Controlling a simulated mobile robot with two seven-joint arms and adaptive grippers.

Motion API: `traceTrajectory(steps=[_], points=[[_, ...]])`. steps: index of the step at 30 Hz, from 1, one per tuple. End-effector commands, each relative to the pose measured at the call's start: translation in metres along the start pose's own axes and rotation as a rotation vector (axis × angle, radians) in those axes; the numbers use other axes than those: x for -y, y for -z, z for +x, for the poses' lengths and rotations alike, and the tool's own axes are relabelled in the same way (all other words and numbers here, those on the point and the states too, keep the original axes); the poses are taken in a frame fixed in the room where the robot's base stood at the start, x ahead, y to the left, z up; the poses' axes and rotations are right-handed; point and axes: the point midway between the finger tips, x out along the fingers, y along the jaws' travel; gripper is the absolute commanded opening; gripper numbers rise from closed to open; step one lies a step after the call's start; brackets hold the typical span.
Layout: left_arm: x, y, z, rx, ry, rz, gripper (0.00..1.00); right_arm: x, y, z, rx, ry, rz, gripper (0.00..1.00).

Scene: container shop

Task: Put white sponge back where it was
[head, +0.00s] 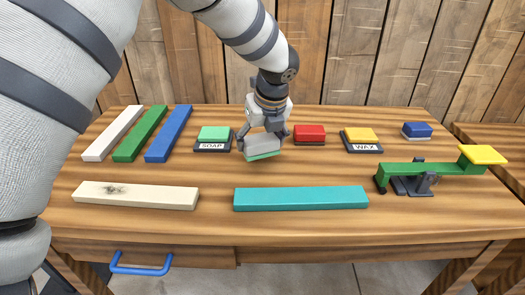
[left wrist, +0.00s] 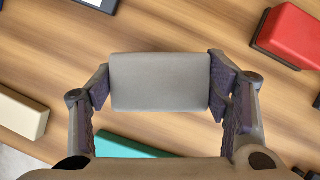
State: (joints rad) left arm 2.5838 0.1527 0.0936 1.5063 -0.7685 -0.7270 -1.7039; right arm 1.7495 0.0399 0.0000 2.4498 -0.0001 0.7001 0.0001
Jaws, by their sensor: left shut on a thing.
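My left gripper (head: 264,132) is shut on the white sponge (head: 262,145), a pale grey-white block with a green underside. In the left wrist view the sponge (left wrist: 160,82) fills the gap between the two fingers (left wrist: 160,85). It is level, over the middle of the table, between the SOAP plate and the red block. I cannot tell whether its underside touches the tabletop. My right gripper is not in view.
The SOAP plate with a green block (head: 214,134) is just left; a red block (head: 309,134) is just right. The WAX plate with a yellow block (head: 360,135), blue block (head: 417,130) and green balance (head: 420,172) are farther right. A teal bar (head: 300,198) lies in front.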

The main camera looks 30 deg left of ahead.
Motion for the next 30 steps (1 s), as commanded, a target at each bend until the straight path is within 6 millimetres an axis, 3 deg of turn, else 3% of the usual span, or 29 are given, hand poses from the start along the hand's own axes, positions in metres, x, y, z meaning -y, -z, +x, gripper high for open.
traceTrajectory(steps=[3,7,17,18,20,30], points=[[0.001,-0.004,0.016,-0.001,-0.002,-0.001,0.48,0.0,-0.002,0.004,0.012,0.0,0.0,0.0],[0.001,0.006,0.037,0.002,-0.001,0.001,0.48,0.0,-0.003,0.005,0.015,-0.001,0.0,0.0],[0.002,0.008,0.04,0.003,0.004,-0.002,0.48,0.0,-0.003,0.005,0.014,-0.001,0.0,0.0],[0.002,0.008,0.04,0.004,0.004,-0.002,0.75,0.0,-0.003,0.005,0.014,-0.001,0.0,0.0],[0.002,0.008,0.04,0.003,0.004,-0.002,0.88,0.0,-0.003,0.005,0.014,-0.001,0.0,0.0],[0.002,0.008,0.039,0.004,0.004,-0.003,0.9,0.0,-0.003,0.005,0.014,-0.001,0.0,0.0]])
